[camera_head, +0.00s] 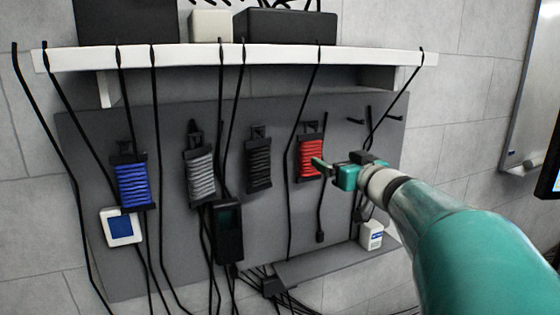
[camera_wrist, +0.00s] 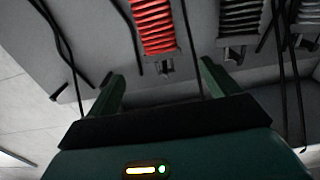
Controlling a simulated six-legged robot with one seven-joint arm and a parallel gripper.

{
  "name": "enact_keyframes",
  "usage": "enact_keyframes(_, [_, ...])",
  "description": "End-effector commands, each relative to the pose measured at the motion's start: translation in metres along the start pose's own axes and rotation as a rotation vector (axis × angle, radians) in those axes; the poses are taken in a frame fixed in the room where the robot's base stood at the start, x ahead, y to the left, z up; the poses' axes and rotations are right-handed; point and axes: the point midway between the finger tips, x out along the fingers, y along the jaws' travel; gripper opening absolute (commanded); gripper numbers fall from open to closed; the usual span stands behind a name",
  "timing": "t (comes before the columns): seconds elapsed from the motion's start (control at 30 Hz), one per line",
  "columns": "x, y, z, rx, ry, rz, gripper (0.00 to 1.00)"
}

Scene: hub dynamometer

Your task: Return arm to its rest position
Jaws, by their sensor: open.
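My gripper (camera_head: 322,164) is at the end of my teal arm, which reaches in from the lower right in the head view. It is in front of the grey panel, just right of the red coil (camera_head: 310,158). In the wrist view my gripper (camera_wrist: 160,85) has its two fingers wide apart with nothing between them. The red coil (camera_wrist: 153,22) is beyond the fingertips there, hanging on the panel. Whether a finger touches the coil cannot be told from the head view.
A blue coil (camera_head: 132,184), a grey coil (camera_head: 201,176) and a black coil (camera_head: 259,164) hang on the panel (camera_head: 85,130). Black cables dangle from the white shelf (camera_head: 270,56). A small white box (camera_head: 371,235) sits on a lower ledge. A dark screen (camera_head: 549,172) stands at the right edge.

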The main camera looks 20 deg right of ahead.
Motion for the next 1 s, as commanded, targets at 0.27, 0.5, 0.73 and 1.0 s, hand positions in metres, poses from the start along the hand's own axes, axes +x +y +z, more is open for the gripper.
enact_keyframes(0.27, [-0.001, -0.009, -0.004, -0.015, 0.003, 0.058, 0.87])
enact_keyframes(0.5, [-0.03, -0.043, 0.015, -0.031, -0.111, 0.298, 0.87])
enact_keyframes(0.73, [-0.094, -0.101, 0.087, 0.002, -0.44, 0.38, 0.87])
enact_keyframes(1.0, [-0.195, -0.198, 0.184, 0.018, -0.916, 0.161, 0.87])
